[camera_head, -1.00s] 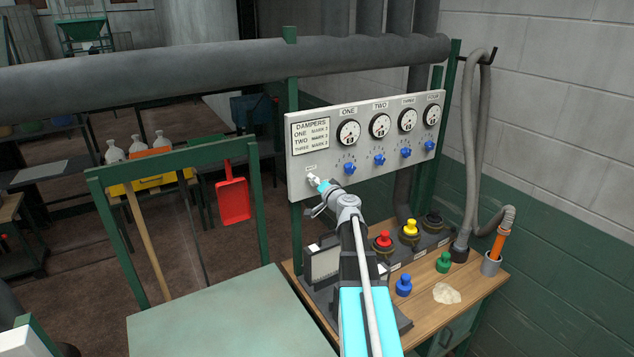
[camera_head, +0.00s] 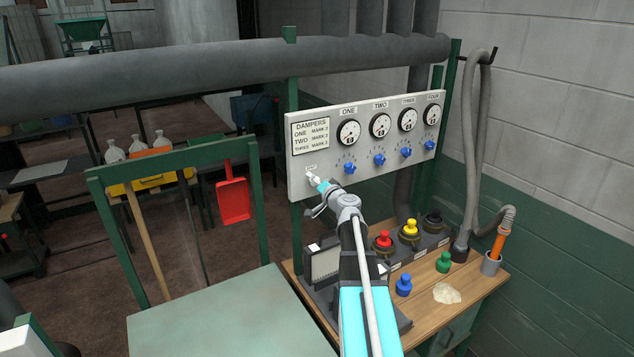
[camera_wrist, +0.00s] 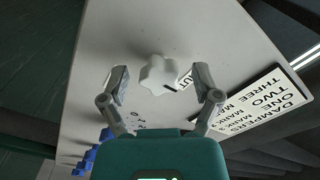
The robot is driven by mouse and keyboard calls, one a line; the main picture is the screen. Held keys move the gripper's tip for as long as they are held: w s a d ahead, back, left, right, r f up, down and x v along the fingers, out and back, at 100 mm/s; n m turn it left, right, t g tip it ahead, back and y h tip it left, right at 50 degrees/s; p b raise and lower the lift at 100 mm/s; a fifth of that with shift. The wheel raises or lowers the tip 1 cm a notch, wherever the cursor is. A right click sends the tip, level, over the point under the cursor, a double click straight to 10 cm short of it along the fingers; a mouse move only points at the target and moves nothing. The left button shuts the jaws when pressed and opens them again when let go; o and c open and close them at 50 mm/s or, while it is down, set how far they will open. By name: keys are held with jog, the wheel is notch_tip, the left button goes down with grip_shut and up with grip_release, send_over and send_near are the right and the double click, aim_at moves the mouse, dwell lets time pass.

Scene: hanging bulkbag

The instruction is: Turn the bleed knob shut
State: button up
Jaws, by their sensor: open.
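The bleed knob is a small white lobed knob (camera_wrist: 158,74) with a dark mark on its edge, on the white damper panel (camera_wrist: 110,35). In the head view the knob (camera_head: 313,178) sits at the panel's lower left, partly hidden by my arm. My gripper (camera_wrist: 160,84) is open in the wrist view, with one finger on each side of the knob. A gap shows between each finger and the knob. In the head view my gripper (camera_head: 318,182) is in front of the panel's lower left, and its fingers are hard to make out.
The panel carries several gauges and blue knobs (camera_head: 379,159) to the right, and a DAMPERS sign (camera_head: 311,134) above. Below stands a wooden bench (camera_head: 462,296) with red, yellow, blue and green knobbed items. A green-framed table (camera_head: 215,318) is at lower left.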

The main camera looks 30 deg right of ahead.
jog(key=shift+s, duration=0.1)
jog(key=s, duration=1.1)
jog(key=shift+s+a, duration=0.35)
jog(key=shift+s, duration=0.05)
dwell(0.3)
jog(key=w+a+f+n+g+y+b, duration=0.1)
jog(key=a+f+n+g+y, duration=0.4)
jog(key=a, duration=0.6)
jog(key=w+a+f+n+g+y+b, duration=0.1)
jog(key=a+f+n+g+y+b, duration=0.1)
jog(key=a+f, duration=0.7)
jog(key=s+a+f+n+g+h+b, duration=0.1)
jog(key=s+a+f+n+g+h, duration=0.1)
jog(key=s+a+f+g, duration=0.3)
jog(key=s+a+f+n+g+h+b, duration=0.2)
jog(key=s+a+f+g+h, duration=0.2)
jog(key=a, duration=0.7)
jog(key=s+f+g, duration=0.2)
jog(key=s, duration=0.2)
jog(key=shift+s+b, duration=0.2)
jog(key=shift+b, duration=0.1)
jog(key=shift+c, duration=0.2)
